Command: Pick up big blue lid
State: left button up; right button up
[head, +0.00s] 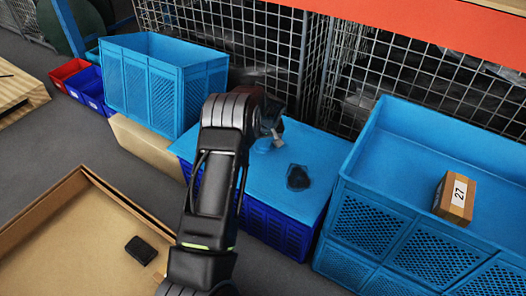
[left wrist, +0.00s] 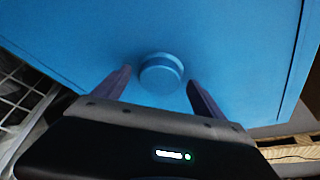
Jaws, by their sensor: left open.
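The big blue lid (left wrist: 161,72) is a round blue disc with a raised side, standing on a flat blue surface (left wrist: 230,40) in the left wrist view. My left gripper (left wrist: 158,78) is open, with one finger on each side of the lid and a gap showing on both sides. In the head view my left gripper (head: 273,131) is over the blue top (head: 325,150) of a dark blue crate. A small blue patch beside it, probably the lid (head: 262,146), is partly hidden by the gripper. My right gripper is not in view.
A small black object (head: 297,177) sits on the same blue top. A large blue crate (head: 395,215) holding a box marked 27 (head: 455,198) stands at right. Another blue crate (head: 150,85) stands at left. Wire mesh (head: 270,40) closes the back.

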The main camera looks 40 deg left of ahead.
pick_arm(q)
jog(key=shift+w+a+f, duration=0.1)
jog(key=shift+f, duration=0.25)
dwell(0.3)
grip_shut()
dwell(0.8)
jog(key=shift+r, duration=0.15)
